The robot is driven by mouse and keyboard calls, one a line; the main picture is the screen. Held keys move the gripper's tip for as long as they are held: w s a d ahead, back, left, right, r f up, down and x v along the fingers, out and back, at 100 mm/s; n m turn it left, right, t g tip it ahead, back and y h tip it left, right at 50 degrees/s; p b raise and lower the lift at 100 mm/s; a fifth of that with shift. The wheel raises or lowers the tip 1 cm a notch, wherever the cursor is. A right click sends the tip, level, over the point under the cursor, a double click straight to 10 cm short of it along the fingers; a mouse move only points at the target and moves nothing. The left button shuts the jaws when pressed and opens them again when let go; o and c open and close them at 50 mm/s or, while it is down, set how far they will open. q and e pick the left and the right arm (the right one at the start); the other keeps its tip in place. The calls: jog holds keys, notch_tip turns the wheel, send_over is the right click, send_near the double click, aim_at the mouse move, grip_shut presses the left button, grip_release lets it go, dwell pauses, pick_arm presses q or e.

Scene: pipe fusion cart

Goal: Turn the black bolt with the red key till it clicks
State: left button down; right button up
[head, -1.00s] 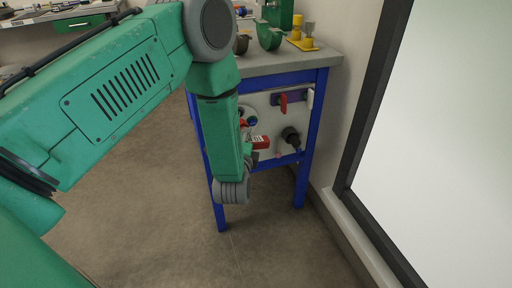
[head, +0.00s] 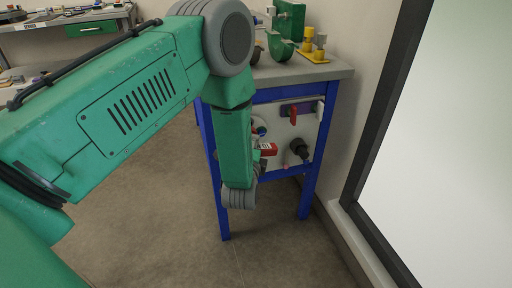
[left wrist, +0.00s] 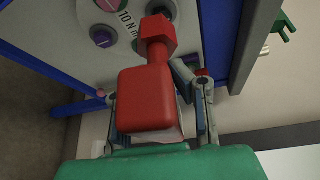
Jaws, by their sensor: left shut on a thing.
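The red key (left wrist: 147,97) has a blocky handle and a hexagonal head. It also shows in the head view (head: 268,149). My left gripper (left wrist: 150,105) is shut on its handle, a finger on each side, in front of the cart's panel. The key's head points at the panel. Behind its far end is a dark round part (left wrist: 161,8), probably the black bolt, beside the "10 N m" label. The head partly covers it, and I cannot tell whether they touch. In the head view my left forearm hides part of the panel. My right gripper is in neither view.
The light panel (head: 285,130) sits in the cart's blue frame (head: 317,145). It carries a black fitting (head: 299,149) and a red lever (head: 293,115). A purple-faced knob (left wrist: 103,37) is near the key. A wall stands close on the right. Floor is clear to the left.

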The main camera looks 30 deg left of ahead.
aim_at(256, 133)
pick_arm(q)
jog(key=shift+w+d+r, duration=0.3)
jog(key=shift+w+d, duration=0.05)
jog(key=shift+d, duration=0.05)
jog(key=shift+w+a, duration=0.25)
jog(key=shift+w, duration=0.15)
jog(key=shift+w+a+f, duration=0.1)
jog(key=shift+w+a, duration=0.1)
jog(key=shift+a, duration=0.4)
jog(key=shift+w+a+f, duration=0.1)
jog(key=shift+w+a, duration=0.05)
jog(key=shift+a, duration=0.4)
jog(key=shift+a+r, duration=0.15)
jog(key=shift+r, duration=0.05)
jog(key=shift+w+r, duration=0.15)
jog(key=shift+w+d, duration=0.25)
jog(key=shift+d, duration=0.1)
jog(key=shift+a+f, duration=0.25)
jog(key=shift+a, duration=0.2)
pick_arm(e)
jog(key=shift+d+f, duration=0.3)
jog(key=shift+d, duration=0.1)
